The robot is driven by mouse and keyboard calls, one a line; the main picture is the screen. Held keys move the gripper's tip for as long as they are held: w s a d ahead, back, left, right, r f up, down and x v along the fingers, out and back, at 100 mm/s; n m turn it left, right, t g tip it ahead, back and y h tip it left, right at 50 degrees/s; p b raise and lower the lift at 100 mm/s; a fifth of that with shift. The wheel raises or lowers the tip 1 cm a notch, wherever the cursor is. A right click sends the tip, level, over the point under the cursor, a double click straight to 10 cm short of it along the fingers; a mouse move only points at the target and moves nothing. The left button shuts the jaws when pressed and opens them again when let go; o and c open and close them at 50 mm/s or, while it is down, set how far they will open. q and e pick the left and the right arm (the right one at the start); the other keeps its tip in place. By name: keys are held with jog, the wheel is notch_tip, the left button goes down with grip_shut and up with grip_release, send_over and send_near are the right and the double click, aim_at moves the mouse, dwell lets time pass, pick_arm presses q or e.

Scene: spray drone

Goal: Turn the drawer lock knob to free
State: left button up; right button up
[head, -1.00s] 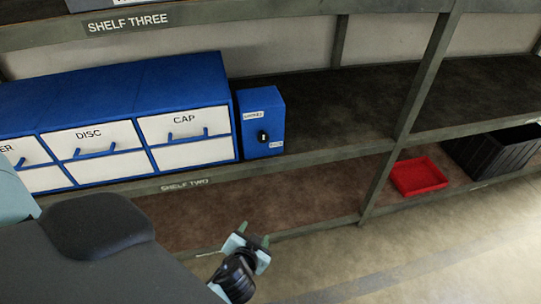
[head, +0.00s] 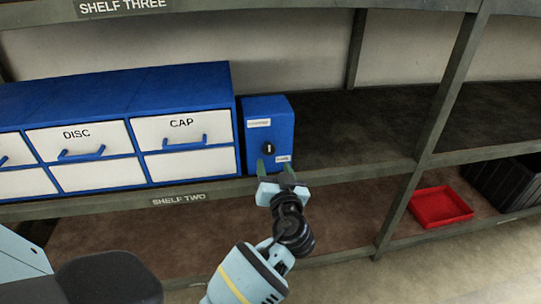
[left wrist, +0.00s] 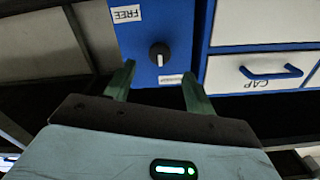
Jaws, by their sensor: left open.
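The blue lock box (head: 281,112) stands on the shelf at the right end of the drawer unit. Its black knob (head: 268,148) has a white mark; it also shows in the left wrist view (left wrist: 159,54). That view is upside down; the mark lies on the side away from the FREE label (left wrist: 126,14). A second label (left wrist: 170,79) is partly hidden at the fingers. My left gripper (head: 275,168) is open and empty, just below and in front of the knob. The left wrist view shows its fingers (left wrist: 157,72) apart, with the knob beyond and between them.
The blue and white drawer unit (head: 125,93) stands close to the box's left side. Shelf space right of the box is bare, up to a grey post (head: 428,140). A red tray (head: 440,206) and a black crate (head: 507,185) are lower right.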

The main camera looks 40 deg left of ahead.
aim_at(269, 151)
pick_arm(q)
jog(key=x, duration=0.6)
jog(key=shift+w+a, duration=0.15)
jog(key=shift+a, duration=0.05)
jog(key=shift+c, duration=0.3)
jog(key=c, duration=0.9)
